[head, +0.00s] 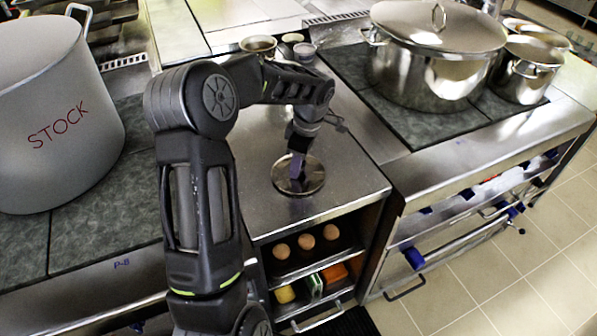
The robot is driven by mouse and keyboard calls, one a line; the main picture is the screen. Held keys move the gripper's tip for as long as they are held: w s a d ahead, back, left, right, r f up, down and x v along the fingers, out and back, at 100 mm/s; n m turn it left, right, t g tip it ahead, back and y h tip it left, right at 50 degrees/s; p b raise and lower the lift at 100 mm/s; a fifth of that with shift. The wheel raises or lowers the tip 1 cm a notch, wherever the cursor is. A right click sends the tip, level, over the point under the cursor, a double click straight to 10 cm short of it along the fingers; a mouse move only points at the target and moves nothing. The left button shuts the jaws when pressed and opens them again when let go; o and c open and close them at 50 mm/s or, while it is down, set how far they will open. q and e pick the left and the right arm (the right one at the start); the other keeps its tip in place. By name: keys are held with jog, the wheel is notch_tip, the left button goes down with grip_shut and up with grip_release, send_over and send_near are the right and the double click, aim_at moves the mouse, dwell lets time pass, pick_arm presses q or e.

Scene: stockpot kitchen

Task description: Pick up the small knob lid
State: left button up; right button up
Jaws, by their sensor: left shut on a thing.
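The small knob lid (313,178) is a round, flat, shiny metal lid on the steel counter between the two stoves. My left gripper (296,174) reaches down onto its middle and is shut on its knob, which the fingers hide. The lid looks level and at or very near the counter surface; I cannot tell whether it touches. My right gripper is not in view.
A large grey pot marked STOCK (60,110) stands at the left. A big lidded steel pot (430,75) and smaller pots (528,70) stand on the right stove. Small containers (258,44) sit behind my arm. Shelves below hold eggs (306,241).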

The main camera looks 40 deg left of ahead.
pick_arm(q)
grip_shut()
jog(key=shift+w+r, duration=0.1)
jog(key=shift+r, duration=0.35)
notch_tip(320, 180, up, 9)
jog(key=shift+r+b, duration=0.1)
jog(key=shift+b, duration=0.8)
